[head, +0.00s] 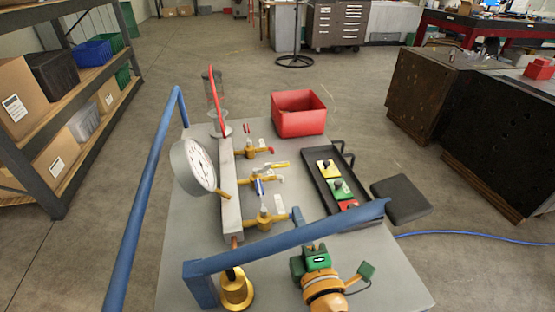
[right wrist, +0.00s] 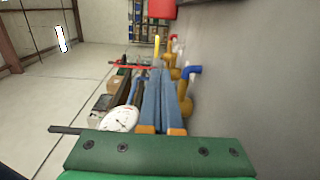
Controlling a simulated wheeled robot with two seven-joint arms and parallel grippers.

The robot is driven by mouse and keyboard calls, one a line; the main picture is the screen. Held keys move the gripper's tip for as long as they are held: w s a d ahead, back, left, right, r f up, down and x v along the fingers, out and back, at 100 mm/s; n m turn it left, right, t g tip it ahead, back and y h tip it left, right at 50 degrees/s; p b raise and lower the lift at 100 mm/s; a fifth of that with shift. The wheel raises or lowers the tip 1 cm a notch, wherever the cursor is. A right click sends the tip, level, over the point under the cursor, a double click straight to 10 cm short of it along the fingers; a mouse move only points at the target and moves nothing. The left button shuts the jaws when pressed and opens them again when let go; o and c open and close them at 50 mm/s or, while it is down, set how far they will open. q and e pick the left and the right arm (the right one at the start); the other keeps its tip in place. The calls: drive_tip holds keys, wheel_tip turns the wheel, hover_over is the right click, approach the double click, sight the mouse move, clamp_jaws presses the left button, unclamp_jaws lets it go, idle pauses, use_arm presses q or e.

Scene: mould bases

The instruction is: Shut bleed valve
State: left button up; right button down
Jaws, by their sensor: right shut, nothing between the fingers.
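A grey manifold block (head: 230,185) carries three brass valves. The far valve has a red lever (head: 247,130). The middle valve's yellow lever (head: 278,165) points right, along its outlet. The near valve (head: 265,218) has a blue lever (head: 259,187). Which one is the bleed valve cannot be read. My right gripper (head: 298,216) reaches under the blue rail beside the near valve. In the right wrist view its blue fingers (right wrist: 161,90) are shut and empty, next to the near valve's blue end (right wrist: 190,70); touching or apart, I cannot tell. My left gripper is not seen.
A white dial gauge (head: 194,167) stands left of the manifold. A blue rail (head: 290,238) crosses the front. A black tray (head: 311,162) with coloured pieces and a red bin (head: 298,113) lie to the right and behind.

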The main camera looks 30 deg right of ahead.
sight(281, 167)
drive_tip(key=shift+s+a+r, duration=0.15)
drive_tip(key=shift+s+r, duration=0.1)
drive_tip(key=shift+s, duration=0.25)
drive_tip(key=shift+w, duration=0.3)
drive_tip(key=p+x, duration=0.3)
drive_tip(key=x, duration=1)
drive_tip(key=shift+w, duration=0.3)
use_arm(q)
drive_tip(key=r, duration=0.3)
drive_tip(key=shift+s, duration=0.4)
use_arm(e)
drive_tip(key=shift+d+y, duration=0.2)
drive_tip(key=shift+y, duration=0.1)
